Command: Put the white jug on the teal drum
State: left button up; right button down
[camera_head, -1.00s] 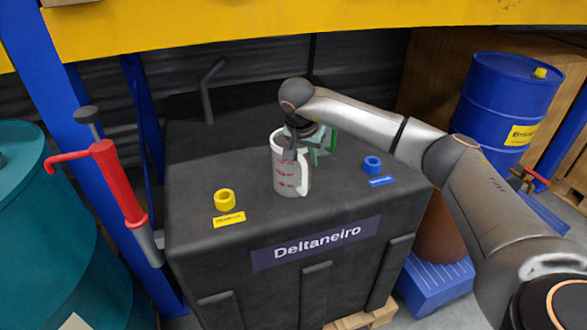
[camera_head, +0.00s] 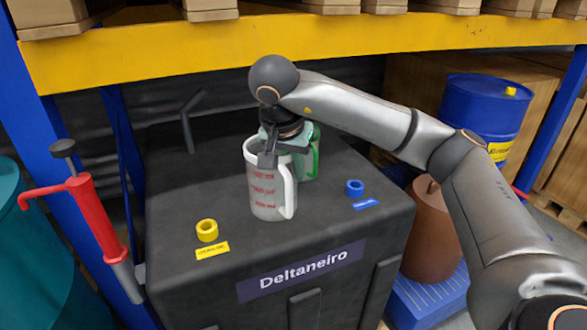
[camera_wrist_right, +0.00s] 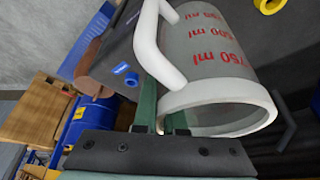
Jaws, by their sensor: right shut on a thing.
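The white jug (camera_head: 265,195) is a pale, see-through measuring jug with red ml marks and a white handle. It is upright over the top of the black tank and looks to be a little clear of it. My right gripper (camera_head: 270,158) is shut on the jug's rim from above. The jug's rim and handle also show large in the right wrist view (camera_wrist_right: 222,105). The teal drum (camera_head: 35,260) stands at the far left of the head view, cut off by the frame edge. My left gripper is not in view.
A green item with a handle (camera_head: 316,158), seemingly a jug, is close behind the white jug. The black tank (camera_head: 350,225) carries a yellow ring (camera_head: 207,231) and a blue ring (camera_head: 354,187). A red hand pump (camera_head: 95,215) and blue post stand between tank and teal drum. A yellow beam (camera_head: 300,52) crosses overhead.

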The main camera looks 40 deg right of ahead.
jog(key=s+a+r+n+t+y+p, duration=0.1)
jog(key=s+a+r+n+p, duration=0.25)
jog(key=a, duration=0.25)
jog(key=s+a+r+n+t+y+p, duration=0.1)
jog(key=s+a+r+n+y+p, duration=0.15)
jog(key=s+a+n, duration=0.35)
notch_tip(320, 180, down, 12)
jog(key=n, duration=0.2)
jog(key=shift+s+a+p, duration=0.4)
jog(key=shift+s+a, duration=0.05)
jog(key=shift+r+y, duration=0.15)
jog(key=shift+y, duration=0.1)
